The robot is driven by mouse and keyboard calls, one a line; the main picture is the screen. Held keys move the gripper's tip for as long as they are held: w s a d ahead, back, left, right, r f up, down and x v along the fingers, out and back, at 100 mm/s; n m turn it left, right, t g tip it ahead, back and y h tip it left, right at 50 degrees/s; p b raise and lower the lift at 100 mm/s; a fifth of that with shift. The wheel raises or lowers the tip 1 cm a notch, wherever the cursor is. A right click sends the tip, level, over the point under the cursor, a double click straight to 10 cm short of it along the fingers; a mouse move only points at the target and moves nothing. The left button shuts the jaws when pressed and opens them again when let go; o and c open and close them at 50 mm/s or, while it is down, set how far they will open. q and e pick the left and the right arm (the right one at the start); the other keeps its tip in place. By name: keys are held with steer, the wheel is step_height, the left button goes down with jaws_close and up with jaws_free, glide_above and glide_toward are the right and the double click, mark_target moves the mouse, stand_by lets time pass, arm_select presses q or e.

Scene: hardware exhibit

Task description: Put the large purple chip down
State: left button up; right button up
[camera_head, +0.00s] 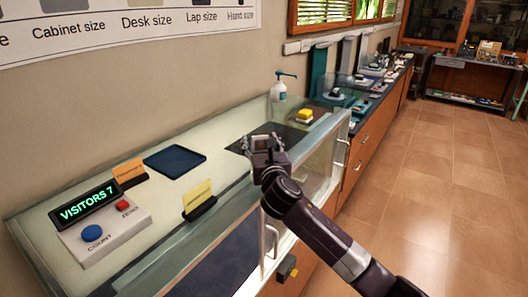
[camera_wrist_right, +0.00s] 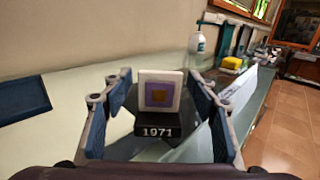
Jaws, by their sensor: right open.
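The large purple chip (camera_wrist_right: 160,93) is a purple square with a gold centre in a white square frame. It stands upright on a black stand (camera_wrist_right: 158,125) marked 1971. My right gripper (camera_head: 265,143) is over the glass counter, near the dark mat (camera_head: 290,131). In the right wrist view its fingers are open, one on each side of the chip, with gaps visible between them and the chip. In the head view the gripper largely hides the chip and stand. My left gripper is in neither view.
The glass counter (camera_head: 228,135) holds a dark blue tray (camera_head: 174,161), two label cards, a visitor counter box (camera_head: 112,230) with blue and red buttons, a pump bottle (camera_head: 279,90) and a yellow block (camera_head: 304,114). A raised glass panel (camera_head: 318,160) stands along the front edge.

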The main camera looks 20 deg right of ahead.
steer(key=s, duration=0.3)
steer(key=s+a, duration=0.1)
steer(key=s, duration=0.3)
steer(key=s+b, duration=0.1)
steer(key=s, duration=0.3)
steer(key=shift+s+a, duration=0.2)
steer(key=shift+s, duration=0.05)
